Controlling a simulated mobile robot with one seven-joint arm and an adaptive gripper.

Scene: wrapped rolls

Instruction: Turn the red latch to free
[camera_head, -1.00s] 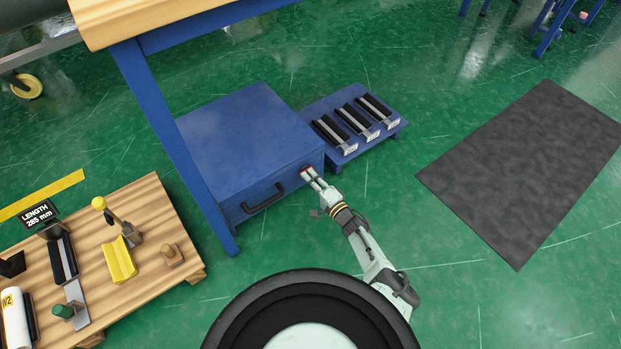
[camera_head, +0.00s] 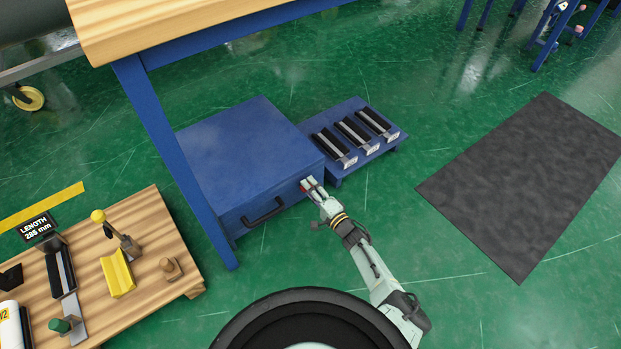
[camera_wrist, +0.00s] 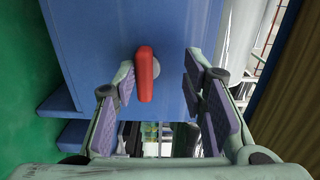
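The red latch (camera_wrist: 145,74) is a small red bar on a round grey pivot, on the face of a blue box (camera_wrist: 95,35). In the wrist view it stands nearly upright in the picture. In the head view only a bit of the red latch (camera_head: 303,187) shows beside my fingertips, at the front right of the blue box (camera_head: 245,140). My gripper (camera_head: 311,186) is at that face. In the wrist view my gripper (camera_wrist: 160,85) is open, with the latch between its fingers, close to the left fingertip. I cannot tell whether that finger touches it.
A black handle (camera_head: 263,212) sticks out of the box front, left of my gripper. A low blue rack (camera_head: 385,150) with black slots stands right of the box. A blue table leg (camera_head: 185,175) and a wooden fixture board (camera_head: 150,225) are at left. Floor at right is clear up to a dark mat (camera_head: 530,185).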

